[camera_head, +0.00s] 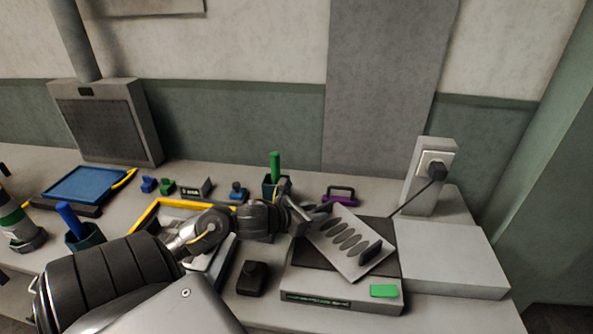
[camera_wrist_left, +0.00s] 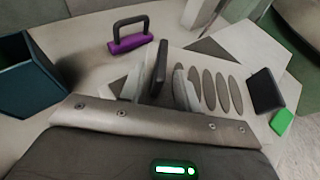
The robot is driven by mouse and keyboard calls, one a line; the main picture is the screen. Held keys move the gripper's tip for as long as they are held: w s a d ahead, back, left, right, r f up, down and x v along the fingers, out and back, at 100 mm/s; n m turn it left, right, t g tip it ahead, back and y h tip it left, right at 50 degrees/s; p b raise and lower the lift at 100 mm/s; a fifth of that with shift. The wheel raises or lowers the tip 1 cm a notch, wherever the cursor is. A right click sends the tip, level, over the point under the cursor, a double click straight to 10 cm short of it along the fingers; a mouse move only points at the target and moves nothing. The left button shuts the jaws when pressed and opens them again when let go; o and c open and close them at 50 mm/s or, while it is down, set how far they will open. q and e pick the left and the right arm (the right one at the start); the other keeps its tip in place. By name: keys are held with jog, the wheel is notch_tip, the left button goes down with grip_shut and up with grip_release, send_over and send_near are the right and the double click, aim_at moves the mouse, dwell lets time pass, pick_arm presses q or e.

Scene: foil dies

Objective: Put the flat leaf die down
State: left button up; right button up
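The flat leaf die is a pale plate (camera_head: 327,239) with a row of dark leaf shapes and an upright dark tab at each end. It lies askew over the dark top of a grey machine (camera_head: 301,283) and appears to rest there. My left gripper (camera_head: 318,213) is at its far-left end. In the left wrist view, the fingers of my left gripper (camera_wrist_left: 158,92) stand on both sides of the near tab (camera_wrist_left: 159,66), with small gaps visible. The far tab (camera_wrist_left: 266,91) is free. My right gripper is not in view.
A green button (camera_head: 383,291) is on the machine's front. A black block (camera_head: 252,279) stands left of the machine. A socket post (camera_head: 424,190) stands at right.

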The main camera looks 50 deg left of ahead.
pick_arm(q)
jog(key=v, duration=0.8)
jog(key=shift+b, duration=0.35)
jog(key=shift+s, duration=0.1)
